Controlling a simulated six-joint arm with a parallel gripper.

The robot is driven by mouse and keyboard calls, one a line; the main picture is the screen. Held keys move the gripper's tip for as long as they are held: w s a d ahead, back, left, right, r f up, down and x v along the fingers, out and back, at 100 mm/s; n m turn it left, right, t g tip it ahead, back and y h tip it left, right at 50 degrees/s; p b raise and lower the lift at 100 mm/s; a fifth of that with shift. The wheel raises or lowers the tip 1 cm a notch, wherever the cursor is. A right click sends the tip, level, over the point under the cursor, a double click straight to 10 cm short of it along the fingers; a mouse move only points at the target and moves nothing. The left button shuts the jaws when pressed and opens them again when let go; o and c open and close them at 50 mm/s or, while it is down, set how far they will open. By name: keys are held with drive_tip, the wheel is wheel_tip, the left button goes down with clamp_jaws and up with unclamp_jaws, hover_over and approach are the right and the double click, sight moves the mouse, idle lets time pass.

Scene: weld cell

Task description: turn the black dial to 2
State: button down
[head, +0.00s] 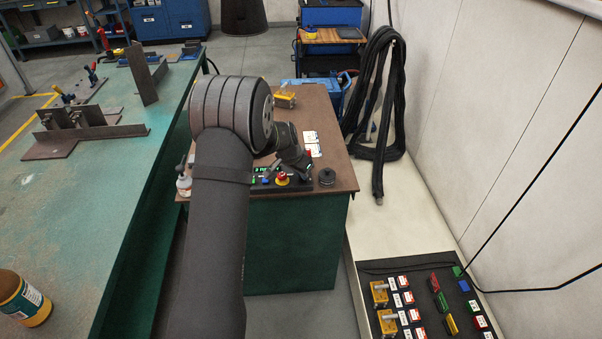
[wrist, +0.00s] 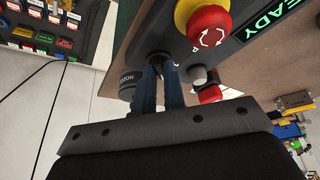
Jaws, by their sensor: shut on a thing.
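A black control panel (head: 290,187) lies at the front edge of the brown-topped bench and has a green-lit display (head: 266,170). My gripper (wrist: 160,62) reaches down to this panel, its two blue fingers close together. The fingers are shut on the black dial (wrist: 158,54), of which only a dark part shows at the fingertips. The dial's pointer and numbers are hidden, so its setting cannot be told. In the head view my wrist covers part of the panel.
A red emergency stop button (wrist: 208,26) on a yellow base sits close beside the fingers. A black round piece (head: 327,176) stands on the bench (head: 332,125) right of the panel. A yellow block (head: 285,101) stands farther back. A green welding table (head: 105,190) lies left.

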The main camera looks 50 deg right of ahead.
idle(0.3)
drive_tip(key=c, duration=1.5)
unclamp_jaws()
drive_tip(key=v, duration=1.7)
drive_tip(key=shift+a+r, duration=0.15)
drive_tip(key=shift+r, duration=0.05)
drive_tip(key=shift+w, duration=0.15)
drive_tip(key=x, duration=1.7)
drive_tip(key=shift+f, duration=0.2)
